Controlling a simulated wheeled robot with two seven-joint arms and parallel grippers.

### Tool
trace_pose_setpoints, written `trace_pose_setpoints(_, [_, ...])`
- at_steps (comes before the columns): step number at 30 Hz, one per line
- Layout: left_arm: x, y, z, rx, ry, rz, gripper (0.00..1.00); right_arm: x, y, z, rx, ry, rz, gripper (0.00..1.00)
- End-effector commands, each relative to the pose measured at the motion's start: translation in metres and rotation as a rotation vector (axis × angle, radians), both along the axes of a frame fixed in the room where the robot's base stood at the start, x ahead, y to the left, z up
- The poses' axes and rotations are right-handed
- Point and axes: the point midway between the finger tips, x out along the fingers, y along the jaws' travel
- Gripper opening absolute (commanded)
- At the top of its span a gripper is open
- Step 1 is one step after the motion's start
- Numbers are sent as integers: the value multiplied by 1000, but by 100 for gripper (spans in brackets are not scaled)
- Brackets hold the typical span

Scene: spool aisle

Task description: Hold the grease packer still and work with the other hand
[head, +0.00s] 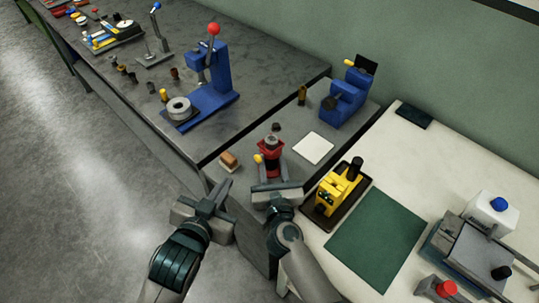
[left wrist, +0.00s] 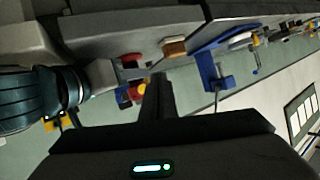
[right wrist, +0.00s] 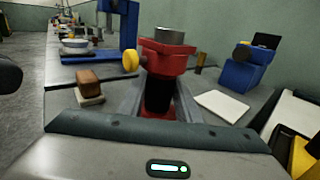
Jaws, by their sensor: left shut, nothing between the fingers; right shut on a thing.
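The grease packer appears to be the red device (head: 271,150) with a grey round top and a yellow knob on its left, upright near the front of the grey bench. It also shows in the right wrist view (right wrist: 166,60), its dark lower body between the fingers. My right gripper (head: 274,174) is shut on it from the front. My left gripper (head: 223,190) is shut and empty, to the left of the packer and apart from it. Its closed fingers (left wrist: 158,92) show in the left wrist view. The gripped part of the packer is partly hidden in the head view.
A brown block on a pale base (head: 229,161) lies left of the packer. A white pad (head: 313,148) and a blue device (head: 345,97) are to its right. A yellow device (head: 338,190) stands in a dark tray beside a green mat (head: 375,240). A blue press (head: 215,80) stands further back.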

Motion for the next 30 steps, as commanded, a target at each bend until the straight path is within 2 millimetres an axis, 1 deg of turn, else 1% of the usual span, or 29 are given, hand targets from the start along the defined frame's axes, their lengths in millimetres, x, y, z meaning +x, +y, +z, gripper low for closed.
trace_pose_setpoints(8, [14,-14,0,-1,-1,0,0,0,0,0,0,1,0,0])
trace_pose_setpoints(21, [48,-49,0,-2,0,1,0,0,0,0,0,0,0,0])
trace_pose_setpoints(25, [55,-56,0,-1,0,0,0,0,0,0,0,0,0,0])
trace_pose_setpoints(30, [59,-61,0,0,0,0,0,0,0,0,0,0,0,0])
